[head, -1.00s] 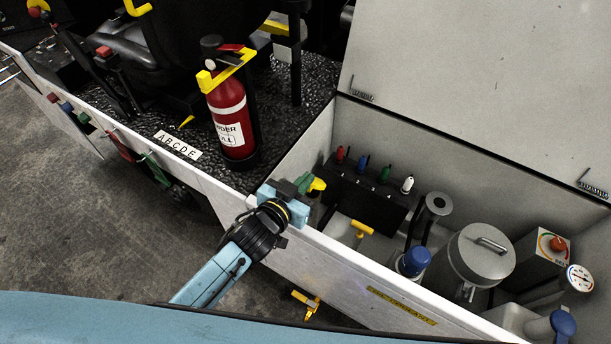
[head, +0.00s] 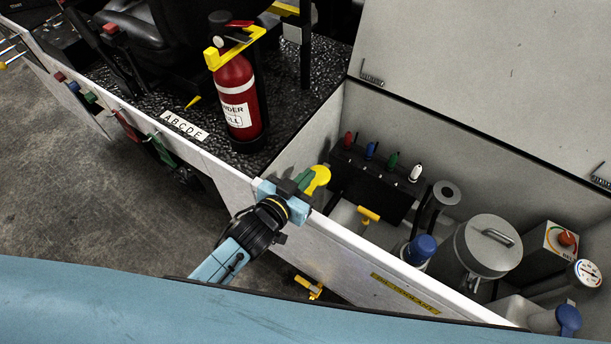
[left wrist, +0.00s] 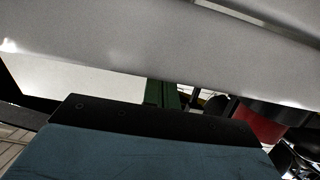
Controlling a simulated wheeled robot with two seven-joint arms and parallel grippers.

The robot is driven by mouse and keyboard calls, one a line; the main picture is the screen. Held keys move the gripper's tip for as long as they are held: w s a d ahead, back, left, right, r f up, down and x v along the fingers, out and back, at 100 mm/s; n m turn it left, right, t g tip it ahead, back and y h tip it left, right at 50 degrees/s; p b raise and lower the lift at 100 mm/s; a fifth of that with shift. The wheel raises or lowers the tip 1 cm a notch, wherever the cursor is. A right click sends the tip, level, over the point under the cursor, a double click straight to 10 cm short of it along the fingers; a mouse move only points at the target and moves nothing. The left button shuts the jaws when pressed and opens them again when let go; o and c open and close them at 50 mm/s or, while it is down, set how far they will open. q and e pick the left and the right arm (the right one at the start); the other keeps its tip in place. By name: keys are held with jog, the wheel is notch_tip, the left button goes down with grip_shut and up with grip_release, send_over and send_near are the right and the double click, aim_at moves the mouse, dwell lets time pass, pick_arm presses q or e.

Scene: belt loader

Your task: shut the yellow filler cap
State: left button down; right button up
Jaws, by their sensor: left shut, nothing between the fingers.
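The yellow filler cap (head: 319,178) shows as a round yellow disc at the left end of the open white compartment. My left gripper (head: 304,181) has its shut green fingers right beside the cap, over the compartment's front wall. Nothing is held between them. The fingers partly cover the cap's left side, and I cannot tell whether they touch it. The neck under the cap is hidden. In the left wrist view the green fingers (left wrist: 161,94) point in under a pale panel, and the cap cannot be made out. My right gripper is not in view.
The compartment's front wall (head: 350,247) runs beneath my left wrist. A red extinguisher (head: 238,100) stands behind the gripper. The raised lid (head: 490,70) is behind.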

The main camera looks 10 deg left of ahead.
pick_arm(q)
jog(key=shift+s, duration=0.1)
jog(key=p+v, duration=0.1)
jog(key=v, duration=1.2)
jog(key=shift+p, duration=0.35)
jog(key=shift+s, duration=0.1)
jog(key=s+a+f+n+g+y, duration=0.1)
jog(key=s+a+f+g+y, duration=0.2)
jog(key=f, duration=0.9)
jog(key=s+a+f+g+y, duration=0.1)
jog(key=s+a+f+g, duration=0.3)
jog(key=f, duration=0.8)
jog(key=s+a+f+g+y, duration=0.1)
jog(key=s+a+f+g, duration=0.2)
jog(key=s+f, duration=0.4)
jog(key=s+a+f+n+g+y, duration=0.1)
jog(key=s+f, duration=0.6)
jog(key=s, duration=0.7)
jog(key=shift+a+f+g, duration=0.2)
jog(key=shift+a+g, duration=0.7)
jog(key=shift+a, duration=0.2)
